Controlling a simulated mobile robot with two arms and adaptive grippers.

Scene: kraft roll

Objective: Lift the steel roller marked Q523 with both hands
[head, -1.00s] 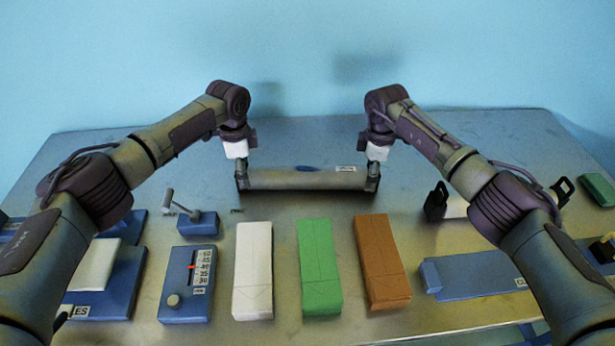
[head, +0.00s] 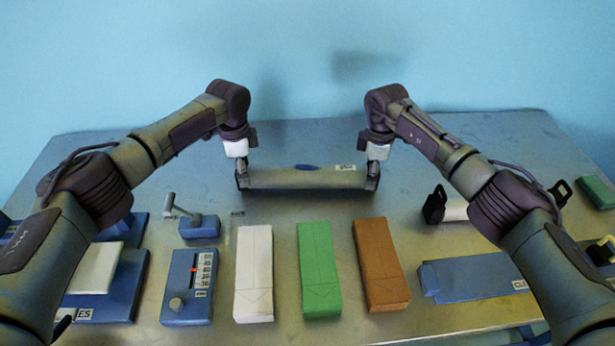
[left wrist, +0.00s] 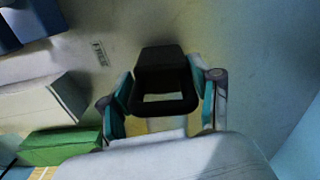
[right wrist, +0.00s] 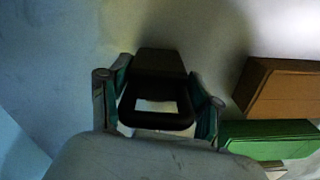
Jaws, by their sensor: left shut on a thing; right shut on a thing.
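The steel roller (head: 300,179) lies across the back middle of the table, roughly level. It has a blue oval mark and a small white label too small to read. Dark brackets with handles sit at its ends. My left gripper (head: 240,168) is shut on the handle at the left end; the left wrist view shows the black handle (left wrist: 160,62) between its fingers. My right gripper (head: 375,170) is shut on the right-end handle, and the right wrist view shows that handle (right wrist: 160,65) between its fingers. I cannot tell how big any gap under the roller is.
White (head: 254,275), green (head: 319,270) and brown (head: 380,265) blocks lie in front of the roller. A blue scale box (head: 188,288) and a blue lever block (head: 199,228) are left. A blue block (head: 475,276) and another black-handled roller (head: 455,211) are right.

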